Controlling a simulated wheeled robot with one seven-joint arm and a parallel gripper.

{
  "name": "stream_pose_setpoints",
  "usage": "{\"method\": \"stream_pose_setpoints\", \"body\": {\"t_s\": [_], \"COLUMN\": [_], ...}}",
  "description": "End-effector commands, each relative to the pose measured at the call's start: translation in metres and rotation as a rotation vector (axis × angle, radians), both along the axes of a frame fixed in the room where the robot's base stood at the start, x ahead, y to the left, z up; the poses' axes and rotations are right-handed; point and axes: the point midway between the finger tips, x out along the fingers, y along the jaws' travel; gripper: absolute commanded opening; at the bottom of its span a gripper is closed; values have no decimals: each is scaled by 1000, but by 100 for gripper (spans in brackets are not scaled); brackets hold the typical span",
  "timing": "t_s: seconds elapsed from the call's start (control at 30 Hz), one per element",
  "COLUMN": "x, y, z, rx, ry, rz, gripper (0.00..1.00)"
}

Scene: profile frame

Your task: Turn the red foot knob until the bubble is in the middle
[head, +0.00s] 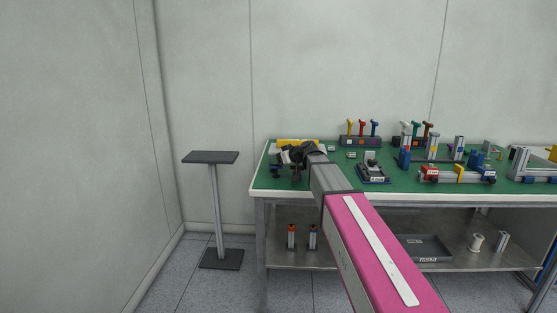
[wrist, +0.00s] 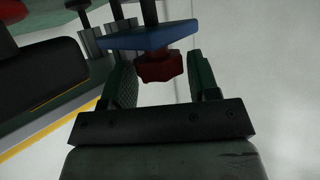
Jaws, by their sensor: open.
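The red foot knob (wrist: 158,67) shows in the wrist view, lobed, just below a blue plate (wrist: 148,36) with a dark stem above it. My gripper (wrist: 162,78) is open, with one finger on each side of the knob in the picture. Gaps show between the knob and both fingers; I cannot tell how deep the knob sits between them. In the head view my gripper (head: 296,158) is at the left end of the green bench top and hides most of what is there. The bubble is not visible in either view.
A yellow piece (head: 297,143) lies behind my gripper on the green bench (head: 330,180). A dark block (wrist: 40,75) is at the left in the wrist view. Clamps and fixtures (head: 440,155) fill the bench's right side. A small stand (head: 210,157) is left of the bench.

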Motion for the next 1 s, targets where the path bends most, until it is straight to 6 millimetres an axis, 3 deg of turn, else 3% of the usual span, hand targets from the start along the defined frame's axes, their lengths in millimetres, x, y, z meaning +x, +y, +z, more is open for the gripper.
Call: {"method": "stream_pose_setpoints", "body": {"t_s": [0.17,0.3,0.67,1.0], "x": [0,0,-2,-5], "y": [0,0,1,3], "z": [0,0,0,0], "rx": [0,0,0,0], "ry": [0,0,0,-2], "rz": [0,0,-39,-244], "gripper": [55,20,21,21]}}
